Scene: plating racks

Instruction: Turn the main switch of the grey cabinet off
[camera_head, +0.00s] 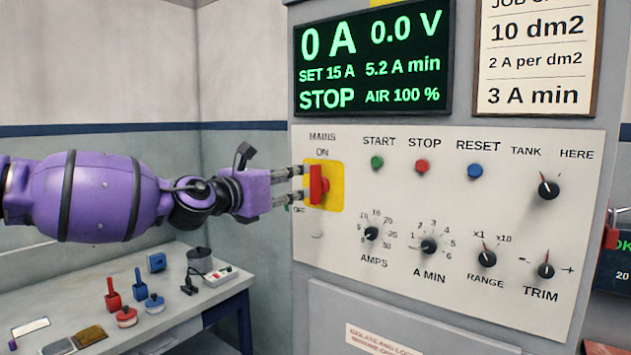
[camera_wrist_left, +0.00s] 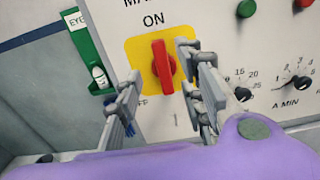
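The main switch has a red handle (camera_head: 318,186) on a yellow plate (camera_head: 336,190) at the left of the grey cabinet's panel (camera_head: 400,268). The handle stands upright, pointing at ON; the OFF label is lower left. In the left wrist view the red handle (camera_wrist_left: 163,64) shows between the fingers. My left gripper (camera_head: 297,183) is open in front of the switch, one finger to each side of the handle in the left wrist view (camera_wrist_left: 158,68). I cannot tell whether the right-hand finger touches the handle. My right gripper is not in view.
Green, red and blue buttons (camera_head: 475,171) and several knobs (camera_head: 429,246) sit right of the switch. The display (camera_head: 372,55) reads 0 A, 0.0 V and STOP. A bench (camera_head: 190,302) with tools stands lower left. A green eyewash holder (camera_wrist_left: 90,55) hangs left of the cabinet.

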